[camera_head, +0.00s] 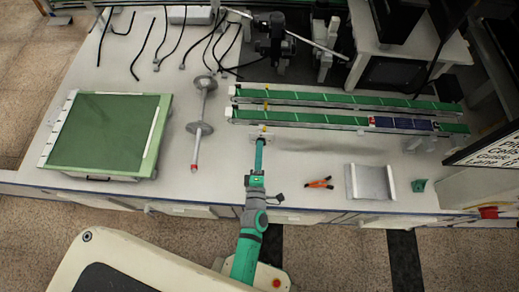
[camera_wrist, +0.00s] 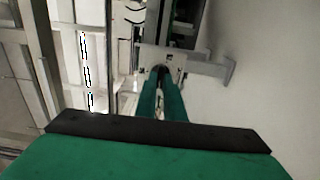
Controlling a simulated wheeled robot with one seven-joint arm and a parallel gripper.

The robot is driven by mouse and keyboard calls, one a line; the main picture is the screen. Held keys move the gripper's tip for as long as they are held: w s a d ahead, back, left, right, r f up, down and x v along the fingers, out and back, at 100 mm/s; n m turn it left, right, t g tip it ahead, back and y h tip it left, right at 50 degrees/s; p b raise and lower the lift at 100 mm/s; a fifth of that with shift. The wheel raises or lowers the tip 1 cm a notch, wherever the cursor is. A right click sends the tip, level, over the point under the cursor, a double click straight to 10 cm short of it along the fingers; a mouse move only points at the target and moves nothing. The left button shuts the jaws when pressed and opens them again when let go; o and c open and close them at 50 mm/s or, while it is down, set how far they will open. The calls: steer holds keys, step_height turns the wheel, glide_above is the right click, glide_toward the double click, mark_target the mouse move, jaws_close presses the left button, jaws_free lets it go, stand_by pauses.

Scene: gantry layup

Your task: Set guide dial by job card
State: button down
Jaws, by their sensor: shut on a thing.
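My gripper (camera_head: 261,140) reaches over the table to the front side of the near green conveyor lane (camera_head: 300,119). In the wrist view its two green fingers (camera_wrist: 162,78) close on a small dark round part, which I take to be the guide dial (camera_wrist: 160,70), at a pale bracket plate (camera_wrist: 185,62). The fingers hide most of the dial, and its marks and setting cannot be read. The job card (camera_head: 490,152) is a white board with black text at the right edge. It is partly cut off; "Guide" and "Lane" seem to show, but no value is readable.
A second green lane (camera_head: 330,97) runs behind, and a blue piece (camera_head: 403,123) sits on the near lane. A green board (camera_head: 105,130), a grey spindle (camera_head: 200,120), orange-handled pliers (camera_head: 319,183) and a grey tray (camera_head: 370,182) lie around. Clear table shows left of the pliers.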

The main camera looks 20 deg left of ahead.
steer(key=shift+n, duration=1.9)
steer(key=c, duration=1.9)
jaws_free()
steer(key=shift+o, duration=0.2)
steer(key=shift+s+f, duration=0.1)
steer(key=v, duration=1)
steer(key=shift+s, duration=0.3)
steer(key=shift+d, duration=0.1)
